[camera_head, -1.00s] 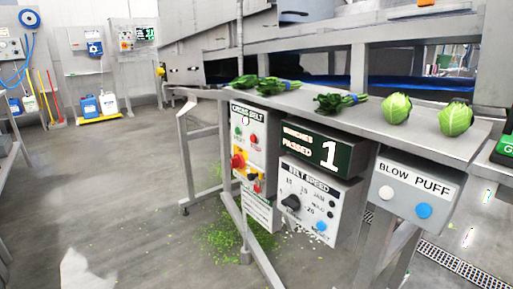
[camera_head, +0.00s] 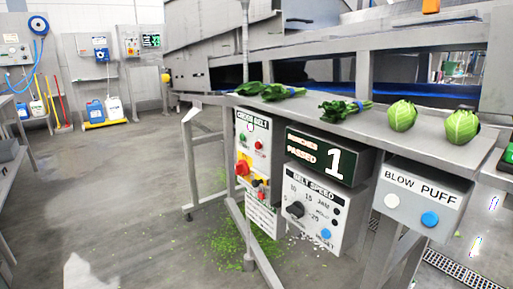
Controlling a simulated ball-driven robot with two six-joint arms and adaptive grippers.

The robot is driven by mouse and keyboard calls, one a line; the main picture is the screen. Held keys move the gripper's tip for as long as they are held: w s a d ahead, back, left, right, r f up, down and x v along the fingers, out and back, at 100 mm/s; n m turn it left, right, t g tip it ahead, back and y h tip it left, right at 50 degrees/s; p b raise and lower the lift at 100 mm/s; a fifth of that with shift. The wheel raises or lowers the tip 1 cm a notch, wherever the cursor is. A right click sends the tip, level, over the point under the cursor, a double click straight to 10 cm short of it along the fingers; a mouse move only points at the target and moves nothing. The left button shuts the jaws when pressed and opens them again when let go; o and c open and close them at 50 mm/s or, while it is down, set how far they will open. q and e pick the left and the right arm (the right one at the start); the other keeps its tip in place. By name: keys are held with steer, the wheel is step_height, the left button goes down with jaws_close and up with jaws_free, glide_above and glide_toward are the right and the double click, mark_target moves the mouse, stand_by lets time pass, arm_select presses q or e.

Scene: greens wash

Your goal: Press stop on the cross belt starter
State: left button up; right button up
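The cross belt starter (camera_head: 251,172) is a pale upright panel labelled "CROSS BELT", on the front of the steel table at the middle of the head view. Near its top are a green button (camera_head: 243,138) and a red button (camera_head: 259,145), side by side. Below them is a red rotary handle on a yellow plate (camera_head: 243,168), with smaller red and black parts under it. The small lettering by the buttons is too blurred to read. Neither of my grippers shows in the view.
Greens bunches (camera_head: 346,109) and two lettuces (camera_head: 403,116) lie on the table (camera_head: 300,110). Open floor (camera_head: 130,190) lies left, with green scraps (camera_head: 228,243) below the starter.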

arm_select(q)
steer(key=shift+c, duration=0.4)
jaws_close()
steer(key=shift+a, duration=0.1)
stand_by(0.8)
